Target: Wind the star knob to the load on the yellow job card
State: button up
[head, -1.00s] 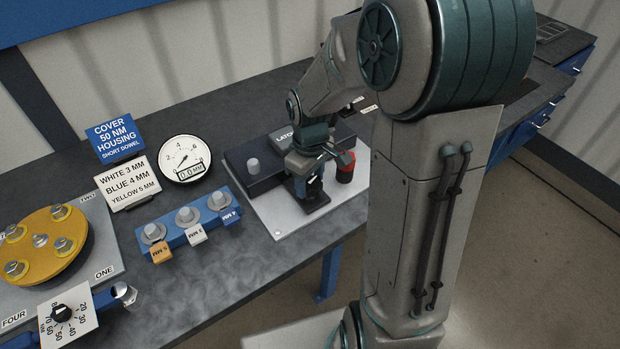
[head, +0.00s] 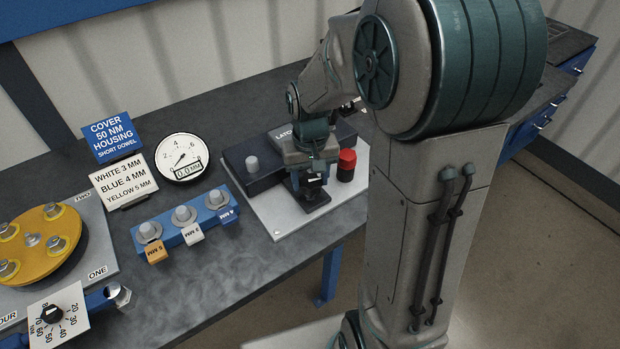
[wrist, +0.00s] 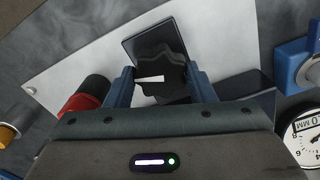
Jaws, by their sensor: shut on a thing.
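The star knob (wrist: 158,68) is black, with a white pointer mark, and sits over a black block (wrist: 135,47) on a pale base plate (wrist: 85,45). My gripper (wrist: 160,86) has one blue finger on each side of the knob and is shut on it. In the head view my gripper (head: 311,178) points down at the same fixture and hides most of the knob. I cannot make out a yellow job card.
A red-topped black button (head: 347,163) stands close right of my gripper. A dark latch block (head: 262,180) is to the left. A round gauge (head: 183,157) shows 0.0 MM. A colour-key card (head: 122,180), a rack (head: 170,237) and a torque dial (head: 58,318) lie further left.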

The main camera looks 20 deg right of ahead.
aim_at(310, 181)
jog(key=shift+m, duration=0.6)
jog(key=o, duration=1)
jog(key=shift+c, duration=0.2)
notch_tip(310, 181, up, 14)
jog(key=shift+s, duration=0.1)
